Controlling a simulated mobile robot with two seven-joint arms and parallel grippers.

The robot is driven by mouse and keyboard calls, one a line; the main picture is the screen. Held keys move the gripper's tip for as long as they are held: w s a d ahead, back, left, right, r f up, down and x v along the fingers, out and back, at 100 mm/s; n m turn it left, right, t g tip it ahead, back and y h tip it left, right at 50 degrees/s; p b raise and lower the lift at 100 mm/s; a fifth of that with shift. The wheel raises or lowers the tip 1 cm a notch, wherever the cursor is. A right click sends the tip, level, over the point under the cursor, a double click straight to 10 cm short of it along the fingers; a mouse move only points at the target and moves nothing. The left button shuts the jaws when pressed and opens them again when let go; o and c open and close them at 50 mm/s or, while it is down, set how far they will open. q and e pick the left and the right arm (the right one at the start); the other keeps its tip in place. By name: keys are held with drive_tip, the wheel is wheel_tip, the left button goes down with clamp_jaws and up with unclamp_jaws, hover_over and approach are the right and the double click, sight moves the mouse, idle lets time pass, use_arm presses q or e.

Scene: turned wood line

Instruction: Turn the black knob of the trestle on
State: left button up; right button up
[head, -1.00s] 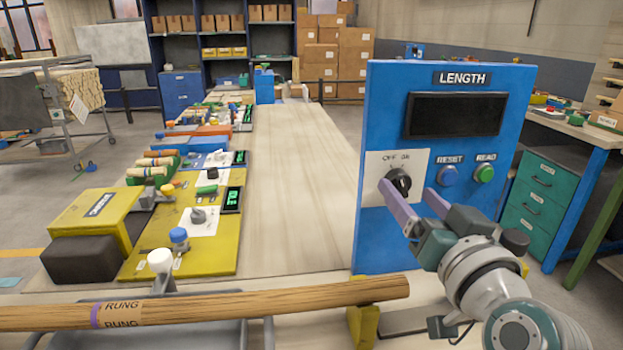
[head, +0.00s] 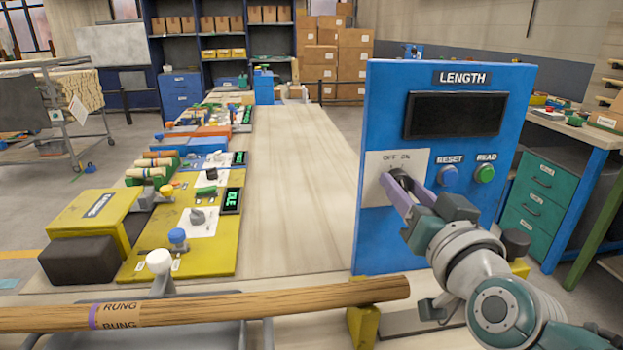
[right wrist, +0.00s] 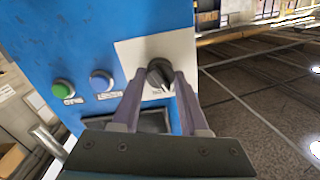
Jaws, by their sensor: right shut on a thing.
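The black knob (head: 401,179) sits on a pale plate marked OFF and ON, on the blue LENGTH panel (head: 437,236). My right gripper (head: 404,187) is at the knob with its purple fingers on either side, shut on it. The right wrist view shows the knob (right wrist: 160,74) between the fingertips. The fingers hide part of the knob in the head view. The display (head: 454,114) above it is dark. My left gripper is not in view.
A blue RESET button (head: 448,176) and a green READ button (head: 485,173) sit right of the knob. A wooden rung (head: 230,304) lies across the front. A yellow station (head: 150,257) stands left; the bench middle is clear.

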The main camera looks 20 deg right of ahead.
clamp_jaws()
drive_tip(key=m, duration=0.4)
drive_tip(key=shift+m, duration=2.6)
drive_tip(key=o, duration=0.9)
unclamp_jaws()
